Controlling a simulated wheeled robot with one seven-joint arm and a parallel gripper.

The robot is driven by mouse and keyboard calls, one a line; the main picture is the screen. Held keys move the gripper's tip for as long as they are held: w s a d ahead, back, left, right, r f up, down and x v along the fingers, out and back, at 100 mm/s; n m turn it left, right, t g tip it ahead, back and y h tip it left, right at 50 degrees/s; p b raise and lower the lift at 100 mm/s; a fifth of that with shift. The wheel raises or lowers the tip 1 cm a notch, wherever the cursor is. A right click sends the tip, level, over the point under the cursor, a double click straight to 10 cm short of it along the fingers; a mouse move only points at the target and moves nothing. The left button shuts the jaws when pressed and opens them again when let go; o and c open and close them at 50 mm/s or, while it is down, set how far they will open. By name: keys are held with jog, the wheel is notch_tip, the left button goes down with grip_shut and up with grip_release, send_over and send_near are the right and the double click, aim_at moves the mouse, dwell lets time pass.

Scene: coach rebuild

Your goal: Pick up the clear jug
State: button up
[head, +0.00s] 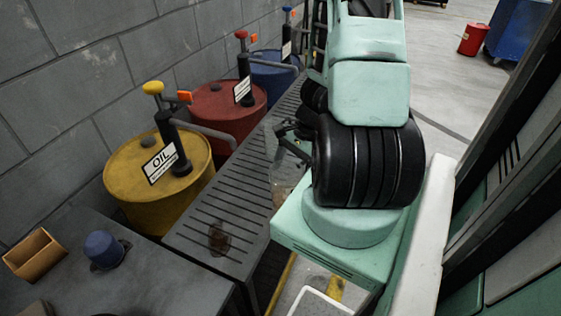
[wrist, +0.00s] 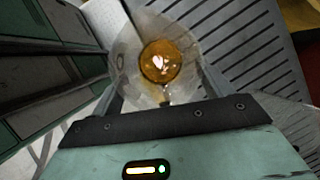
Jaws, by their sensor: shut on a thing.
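The clear jug (head: 282,178) hangs at my gripper beside the right edge of the slatted bench, partly hidden by my arm in the head view. Amber liquid lies in its bottom. In the wrist view I look down into the round clear jug (wrist: 134,52), with the amber liquid in its middle. My gripper (wrist: 165,85) is shut on the jug, with a finger on each side. It also shows in the head view (head: 287,143) as dark fingers at the jug's top. I cannot tell whether the jug's base touches anything.
The slatted bench (head: 243,190) bears a dark stain (head: 218,238). Yellow (head: 125,190), red (head: 215,115) and blue (head: 272,72) drums with pumps stand along the left wall. A dark table (head: 150,280) at front left holds a blue cap-like thing (head: 103,248) and a tan box (head: 35,255).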

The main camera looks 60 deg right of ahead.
jog(key=shift+s+d+r+p, duration=0.1)
jog(key=shift+s+d+p, duration=0.1)
jog(key=shift+s+p, duration=0.9)
jog(key=shift+p, duration=0.45)
jog(key=shift+s, duration=0.2)
